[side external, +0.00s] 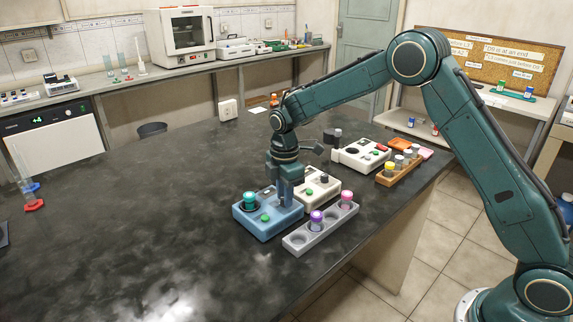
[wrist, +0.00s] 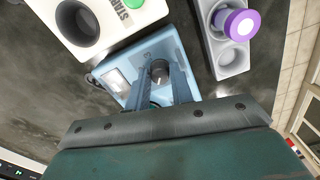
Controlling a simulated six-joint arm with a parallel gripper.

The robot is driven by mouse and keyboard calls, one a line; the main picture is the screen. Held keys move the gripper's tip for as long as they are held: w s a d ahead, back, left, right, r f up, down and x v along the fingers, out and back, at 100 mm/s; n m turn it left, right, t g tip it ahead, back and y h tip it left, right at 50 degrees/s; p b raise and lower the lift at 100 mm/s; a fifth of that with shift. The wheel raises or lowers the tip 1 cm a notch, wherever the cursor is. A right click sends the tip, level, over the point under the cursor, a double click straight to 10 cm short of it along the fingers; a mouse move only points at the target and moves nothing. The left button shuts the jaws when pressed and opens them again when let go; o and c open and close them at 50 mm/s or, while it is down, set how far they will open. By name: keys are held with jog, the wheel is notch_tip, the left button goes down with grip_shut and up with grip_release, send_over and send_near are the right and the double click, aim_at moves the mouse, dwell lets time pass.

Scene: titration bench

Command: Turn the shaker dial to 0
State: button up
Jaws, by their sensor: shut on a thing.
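A light blue bench device (side external: 259,226) stands near the front of the dark bench, with a teal-capped vial (side external: 250,199) and a green button (side external: 265,217) on top. In the wrist view its blue top (wrist: 136,67) carries a dark round dial (wrist: 159,70) and a pale panel. My gripper (side external: 290,203) points down at the back right of this device. In the wrist view my gripper (wrist: 165,75) has its fingers shut on the dial, one at each side. In the side view the fingers hide the dial.
A grey rack (side external: 297,242) with purple-capped and pink-capped vials stands close on the right. Farther back are another white device (side external: 361,156) and a wooden rack (side external: 392,178). The bench on the left is mostly clear.

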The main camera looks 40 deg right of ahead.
jog(key=shift+n, duration=2.3)
jog(key=o, duration=1.3)
jog(key=shift+r, duration=0.15)
jog(key=shift+r, duration=3.3)
jog(key=shift+r, duration=0.1)
